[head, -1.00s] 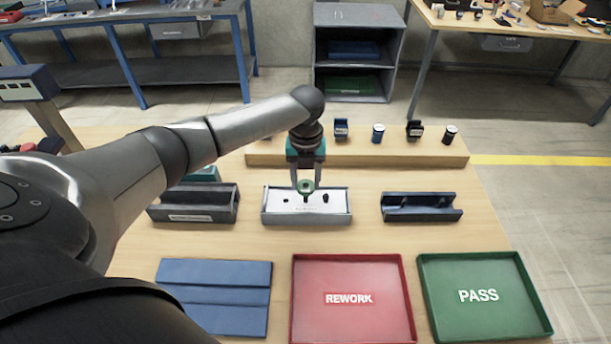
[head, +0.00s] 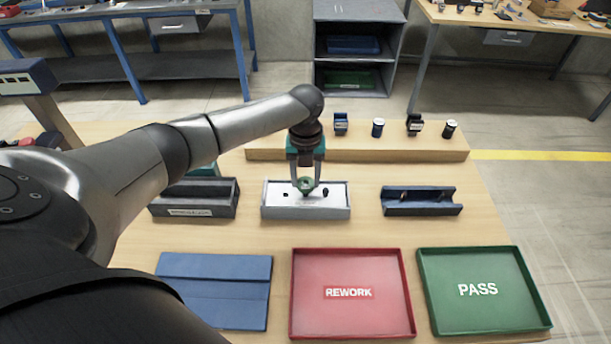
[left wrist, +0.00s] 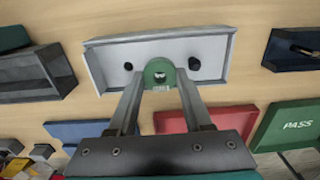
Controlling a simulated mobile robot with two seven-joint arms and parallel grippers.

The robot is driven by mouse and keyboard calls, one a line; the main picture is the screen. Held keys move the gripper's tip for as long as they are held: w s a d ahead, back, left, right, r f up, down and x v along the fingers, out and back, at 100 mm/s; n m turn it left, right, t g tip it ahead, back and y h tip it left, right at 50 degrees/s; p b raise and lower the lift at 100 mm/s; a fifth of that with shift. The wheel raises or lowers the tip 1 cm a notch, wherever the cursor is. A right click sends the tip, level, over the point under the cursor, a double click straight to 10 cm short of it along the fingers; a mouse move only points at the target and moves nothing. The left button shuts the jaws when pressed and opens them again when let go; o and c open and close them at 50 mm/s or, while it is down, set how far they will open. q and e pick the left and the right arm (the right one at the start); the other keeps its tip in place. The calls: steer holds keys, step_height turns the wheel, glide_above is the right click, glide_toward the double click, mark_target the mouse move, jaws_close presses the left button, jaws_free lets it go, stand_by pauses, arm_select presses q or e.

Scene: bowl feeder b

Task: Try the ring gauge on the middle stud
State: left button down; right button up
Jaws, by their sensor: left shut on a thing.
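The green ring gauge (head: 306,186) is pinched between the fingertips of my left gripper (head: 305,182). It sits over the middle of the white-topped stud block (head: 336,212). In the left wrist view the ring gauge (left wrist: 153,66) is flat to the camera, and a dark stud shows inside its hole. The left stud (head: 286,194) and the right stud (head: 326,192) stand clear on either side. The middle stud is mostly hidden by the ring in the head view. I cannot tell how far the ring is down around it. My right gripper is not in view.
A dark grey holder (head: 190,211) stands left of the block and a dark blue cradle (head: 420,208) right of it. A red REWORK tray (head: 297,300), a green PASS tray (head: 432,318) and a blue stepped plate (head: 215,305) lie in front. A wooden ledge (head: 400,155) behind carries several small parts.

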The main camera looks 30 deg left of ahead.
mark_target(306, 186)
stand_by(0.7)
arm_select(q)
steer(key=shift+f+b, duration=0.65)
steer(key=shift+f, duration=0.9)
stand_by(0.8)
steer(key=shift+r, duration=0.15)
stand_by(1.1)
steer(key=shift+r+p, duration=2.9)
steer(key=shift+p, duration=0.15)
